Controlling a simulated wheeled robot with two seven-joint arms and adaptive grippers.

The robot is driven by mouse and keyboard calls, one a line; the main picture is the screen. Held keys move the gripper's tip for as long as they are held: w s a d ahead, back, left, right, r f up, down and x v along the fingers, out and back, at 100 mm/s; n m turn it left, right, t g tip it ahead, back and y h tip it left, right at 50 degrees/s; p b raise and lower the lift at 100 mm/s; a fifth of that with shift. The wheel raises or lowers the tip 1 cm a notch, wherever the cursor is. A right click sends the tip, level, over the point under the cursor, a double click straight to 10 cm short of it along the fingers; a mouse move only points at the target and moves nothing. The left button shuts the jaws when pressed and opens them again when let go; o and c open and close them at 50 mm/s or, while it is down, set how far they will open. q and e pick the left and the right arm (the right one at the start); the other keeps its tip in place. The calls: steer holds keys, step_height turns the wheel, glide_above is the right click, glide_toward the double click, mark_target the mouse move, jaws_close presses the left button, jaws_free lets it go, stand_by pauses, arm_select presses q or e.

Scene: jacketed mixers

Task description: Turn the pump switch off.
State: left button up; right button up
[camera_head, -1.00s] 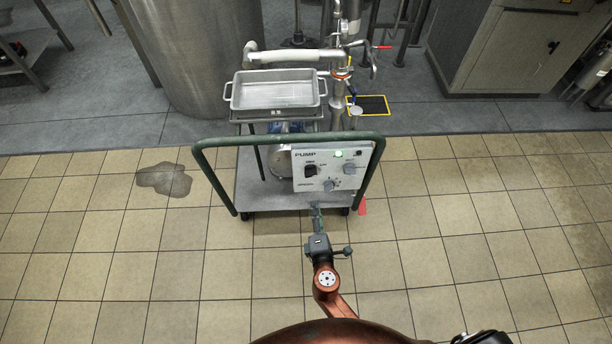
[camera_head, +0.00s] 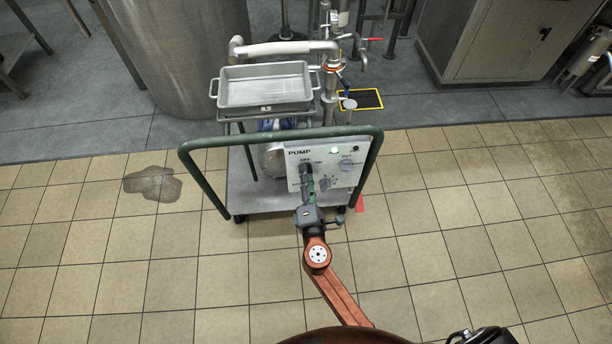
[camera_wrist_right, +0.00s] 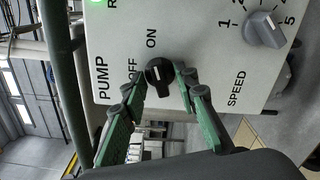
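The pump switch is a black rotary knob (camera_wrist_right: 158,75) on a white control panel (camera_head: 333,172). In the right wrist view the label OFF is left of the knob and ON is above it. I cannot clearly tell which label it points at. My right gripper (camera_head: 308,181) is at the panel in the head view and hides part of the knob. In the right wrist view its green fingers (camera_wrist_right: 160,80) are apart, one on each side of the knob; firm contact is not clear. A green lamp (camera_head: 335,150) is lit on the panel. My left gripper is not in view.
The panel is on a cart with a green handle frame (camera_head: 191,166). A grey speed knob (camera_wrist_right: 264,29) is beside the switch. A metal tray (camera_head: 231,93) and pipes stand behind. A puddle (camera_head: 153,184) lies on the tiles at left.

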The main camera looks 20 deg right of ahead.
jaws_close()
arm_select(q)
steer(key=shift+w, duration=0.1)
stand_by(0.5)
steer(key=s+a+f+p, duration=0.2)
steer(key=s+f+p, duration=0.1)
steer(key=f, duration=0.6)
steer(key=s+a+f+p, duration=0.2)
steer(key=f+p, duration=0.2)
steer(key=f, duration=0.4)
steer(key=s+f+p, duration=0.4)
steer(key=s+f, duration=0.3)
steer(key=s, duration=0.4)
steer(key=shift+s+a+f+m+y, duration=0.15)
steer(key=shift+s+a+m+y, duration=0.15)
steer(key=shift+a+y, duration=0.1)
arm_select(e)
steer(key=shift+f+n, duration=0.1)
steer(key=shift+n, duration=7)
